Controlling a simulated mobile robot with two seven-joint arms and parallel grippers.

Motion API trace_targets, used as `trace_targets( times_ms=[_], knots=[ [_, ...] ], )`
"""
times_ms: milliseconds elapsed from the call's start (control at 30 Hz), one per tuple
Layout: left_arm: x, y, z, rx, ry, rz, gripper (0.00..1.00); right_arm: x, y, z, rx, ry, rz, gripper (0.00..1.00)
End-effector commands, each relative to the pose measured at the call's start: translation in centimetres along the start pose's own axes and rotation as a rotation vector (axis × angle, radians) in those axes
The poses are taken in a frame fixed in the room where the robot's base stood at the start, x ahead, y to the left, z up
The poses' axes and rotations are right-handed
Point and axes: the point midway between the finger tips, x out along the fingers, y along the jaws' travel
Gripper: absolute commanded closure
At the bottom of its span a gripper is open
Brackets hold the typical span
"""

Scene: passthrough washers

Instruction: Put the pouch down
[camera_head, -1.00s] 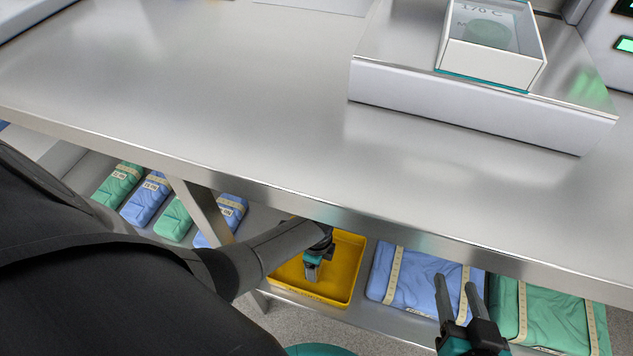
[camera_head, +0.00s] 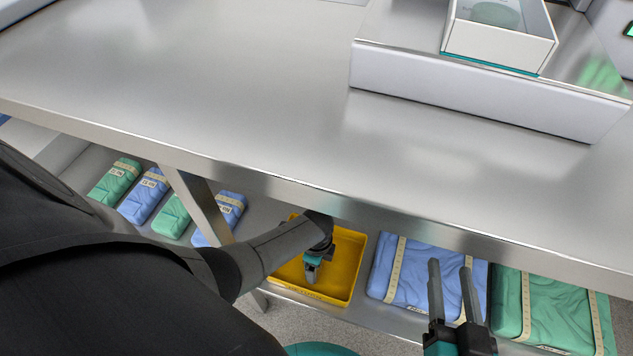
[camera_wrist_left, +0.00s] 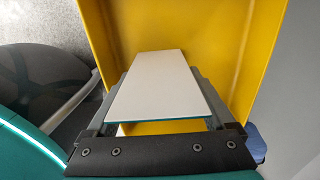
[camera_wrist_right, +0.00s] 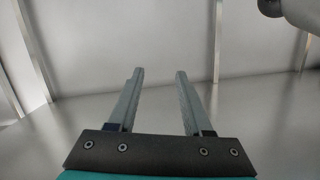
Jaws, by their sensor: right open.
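The pouch (camera_wrist_left: 160,88) is a flat white piece with a teal edge, seen in the left wrist view. My left gripper's fingers lie along both its sides and appear shut on it. In the head view my left gripper (camera_head: 312,268) points down inside the yellow bin (camera_head: 350,262) on the lower shelf; the bin's wall also shows in the left wrist view (camera_wrist_left: 228,30). Whether the pouch touches the bin floor is hidden. My right gripper (camera_head: 450,268) is open and empty, in front of the blue pack; it also shows in the right wrist view (camera_wrist_right: 160,75).
The steel table (camera_head: 200,90) overhangs the shelf. A blue pack (camera_head: 415,272) and a green pack (camera_head: 560,310) lie right of the bin, and several smaller packs (camera_head: 145,195) left. A white open-topped box (camera_head: 498,45) stands on a raised platform on the table.

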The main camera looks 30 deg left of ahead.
Motion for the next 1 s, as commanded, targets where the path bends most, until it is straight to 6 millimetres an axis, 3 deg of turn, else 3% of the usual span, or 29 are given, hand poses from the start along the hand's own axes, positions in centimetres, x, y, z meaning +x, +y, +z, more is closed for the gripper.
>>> trace_targets(
  times_ms=[100,467,1000],
  knots=[
    [0.0,0.0,0.0,0.0,0.0,0.0,0.0,0.0,0.0,-0.1,0.0,0.0,0.0,0.5],
    [-0.2,0.0,0.0,0.0,0.0,0.0,0.0,0.1,0.2,-0.1,-0.006,-0.018,0.005,0.5],
    [-2.6,0.0,0.0,0.0,0.0,-0.001,0.0,-0.5,2.8,1.1,-0.053,-0.305,0.074,0.5]
  ],
)
